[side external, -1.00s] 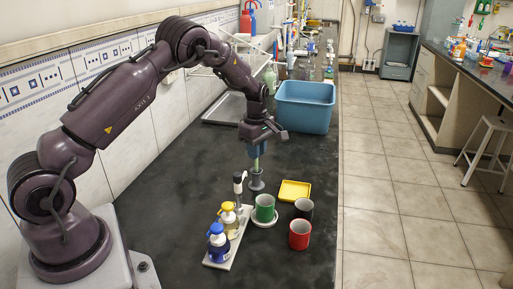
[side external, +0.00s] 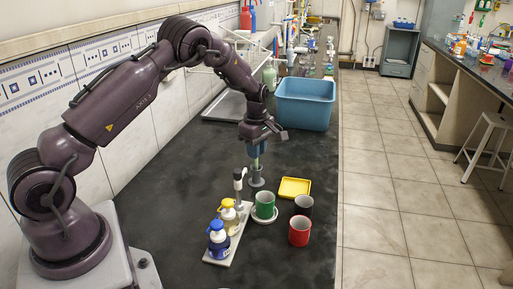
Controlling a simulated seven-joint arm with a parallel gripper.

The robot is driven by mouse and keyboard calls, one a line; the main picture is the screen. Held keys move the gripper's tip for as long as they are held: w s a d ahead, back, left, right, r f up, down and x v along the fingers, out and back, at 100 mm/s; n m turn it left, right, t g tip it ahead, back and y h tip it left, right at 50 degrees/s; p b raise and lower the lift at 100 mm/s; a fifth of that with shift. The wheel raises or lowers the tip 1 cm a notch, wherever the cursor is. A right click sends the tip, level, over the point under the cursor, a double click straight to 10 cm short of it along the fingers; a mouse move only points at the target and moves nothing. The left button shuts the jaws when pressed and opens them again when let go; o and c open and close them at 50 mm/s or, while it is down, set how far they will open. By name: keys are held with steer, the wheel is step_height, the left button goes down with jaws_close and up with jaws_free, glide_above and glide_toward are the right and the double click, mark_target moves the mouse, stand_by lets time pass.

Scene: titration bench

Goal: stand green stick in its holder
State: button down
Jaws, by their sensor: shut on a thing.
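My gripper (side external: 257,150) points down over the middle of the bench, with its blue-grey fingers shut on the green stick (side external: 256,162). Only a short pale green length of the stick shows below the fingers, and it looks upright. The grey holder (side external: 257,182), a small upright cup on a wider base, stands on the dark bench directly below. The stick's lower end meets the holder's top in this view. I cannot tell how far the end is inside, and the stick's upper part is hidden by my gripper.
A white rack (side external: 231,246) with a blue-capped bottle (side external: 218,239), a yellow-capped bottle (side external: 229,217) and a white-and-black upright piece stands in front. Nearby are a green mug (side external: 265,204) on a saucer, a dark mug (side external: 303,205), a red mug (side external: 299,231), a yellow tray (side external: 294,187) and a blue bin (side external: 304,105).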

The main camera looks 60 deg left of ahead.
steer(key=shift+f, duration=1.8)
steer(key=c, duration=0.6)
jaws_free()
steer(key=shift+o, duration=0.2)
steer(key=shift+r, duration=3)
